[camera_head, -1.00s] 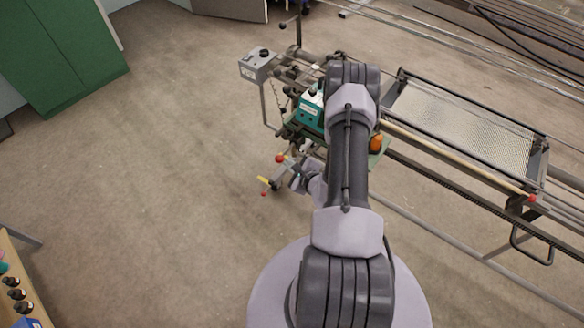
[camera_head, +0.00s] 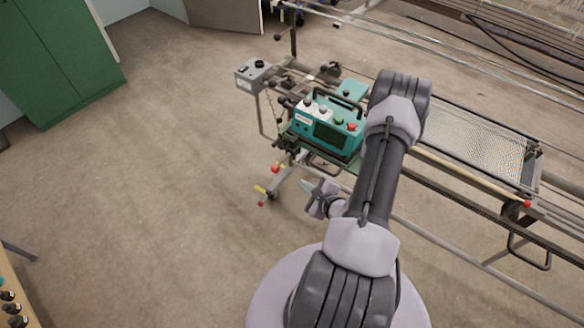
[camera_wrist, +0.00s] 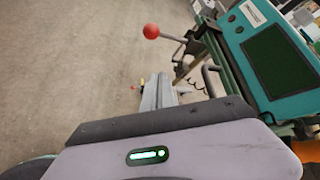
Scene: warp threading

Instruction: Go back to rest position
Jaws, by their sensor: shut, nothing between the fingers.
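My gripper (camera_head: 308,187) is shut and empty in the head view. It points left, below the teal control box and apart from it, over the floor. In the wrist view my gripper (camera_wrist: 158,92) is foreshortened, with floor beyond it. The teal control box (camera_head: 328,132) has a dark screen, a handle and several knobs, and stands on the threading machine. It also shows close at the right of the wrist view (camera_wrist: 280,60). My arm covers part of the machine to the right of the box.
A red ball knob (camera_head: 275,169) and a yellow-tipped lever (camera_head: 260,189) stick out left of my gripper. A grey switch box (camera_head: 253,75) stands behind. The machine's long rail and perforated panel (camera_head: 478,140) run right. The floor at left is clear before a green cabinet (camera_head: 62,55).

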